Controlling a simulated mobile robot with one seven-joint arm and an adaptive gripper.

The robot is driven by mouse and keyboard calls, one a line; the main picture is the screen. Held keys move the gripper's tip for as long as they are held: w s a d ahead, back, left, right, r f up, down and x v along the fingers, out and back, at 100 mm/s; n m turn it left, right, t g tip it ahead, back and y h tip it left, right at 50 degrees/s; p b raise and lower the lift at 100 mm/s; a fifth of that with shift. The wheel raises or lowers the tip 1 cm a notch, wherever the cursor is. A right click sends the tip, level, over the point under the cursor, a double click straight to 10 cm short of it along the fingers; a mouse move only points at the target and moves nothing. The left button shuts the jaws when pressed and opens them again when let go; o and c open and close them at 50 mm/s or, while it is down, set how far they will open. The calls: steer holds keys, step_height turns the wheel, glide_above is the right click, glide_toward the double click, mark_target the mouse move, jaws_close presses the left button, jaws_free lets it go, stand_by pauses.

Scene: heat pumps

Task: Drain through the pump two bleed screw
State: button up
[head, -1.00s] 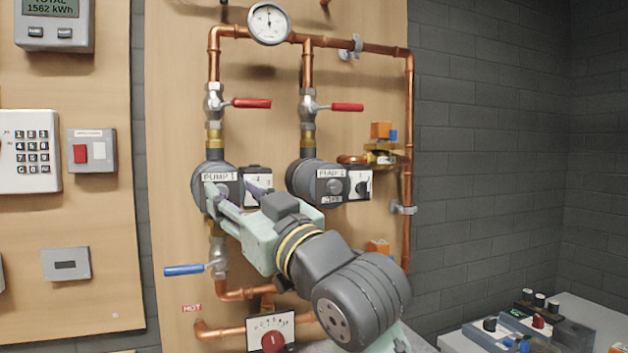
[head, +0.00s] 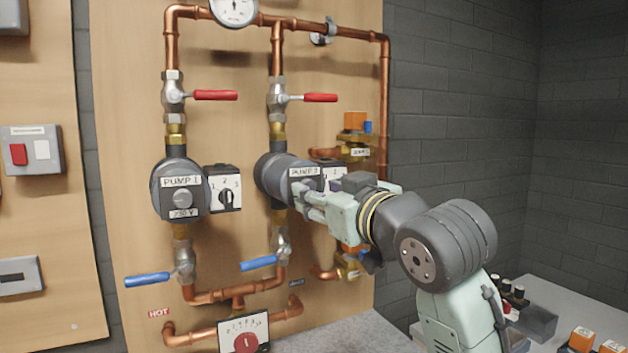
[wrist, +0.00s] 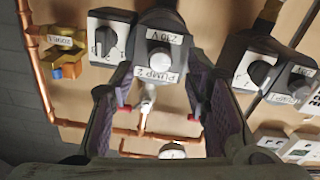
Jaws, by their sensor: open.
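Pump two (head: 272,177) is a dark round pump on the wooden board, right of pump one (head: 163,180). In the wrist view, upside down, its label plate (wrist: 155,75) reads "PUMP 2". The round grey bleed screw (wrist: 160,57) sits at the middle of its face, below a "230 V" label. My gripper (head: 310,196) is in front of pump two and hides its screw in the head view. In the wrist view my gripper (wrist: 160,90) is open and empty, one finger on each side of the pump face. I cannot tell whether they touch it.
Pump two's speed switch box (wrist: 108,38) is close beside one finger. Red-handled valves (head: 318,98) are above the pumps and blue-handled valves (head: 258,263) below. Copper pipe (head: 384,110) runs down the right side. A grey bench (head: 560,300) with small parts stands at lower right.

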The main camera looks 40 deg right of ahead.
steer(key=shift+p+x, duration=0.3)
steer(key=shift+x, duration=1.15)
steer(key=shift+c, duration=0.3)
jaws_close()
